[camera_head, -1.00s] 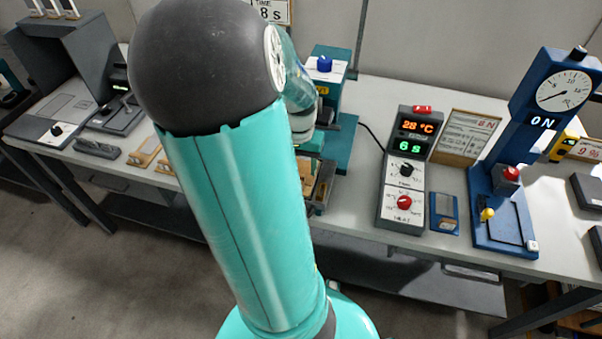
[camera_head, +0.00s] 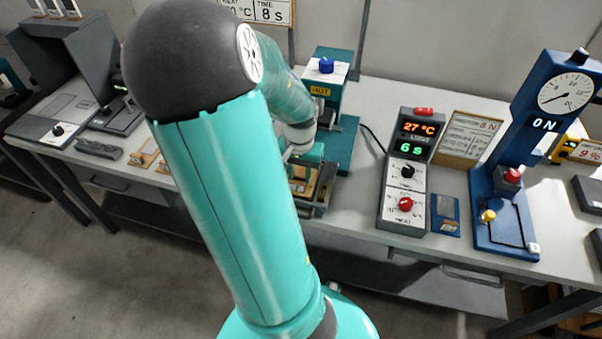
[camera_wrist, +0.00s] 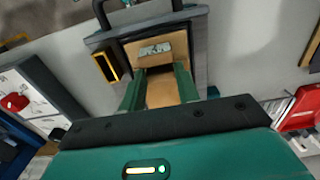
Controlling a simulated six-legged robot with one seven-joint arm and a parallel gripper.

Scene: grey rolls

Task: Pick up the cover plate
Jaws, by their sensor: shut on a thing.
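My gripper (camera_wrist: 160,82) points down at the bench, its two green fingers close around a tan piece, which I take to be the cover plate (camera_wrist: 162,95). Only part of the plate shows between the fingers. Just beyond it is a tan surface with a small grey marked patch (camera_wrist: 155,50), set in a grey-framed fixture (camera_wrist: 200,40). In the head view my gripper (camera_head: 306,155) is low over the same fixture, in front of the teal press (camera_head: 326,85); my arm hides much of it. I cannot tell whether the plate is clear of the fixture.
A grey control box (camera_head: 407,180) reading 27 °C and 6 S stands right of the fixture. A blue press with a dial (camera_head: 510,160) is farther right. Grey equipment (camera_head: 70,90) fills the left bench. Bare bench (camera_head: 360,210) lies between fixture and control box.

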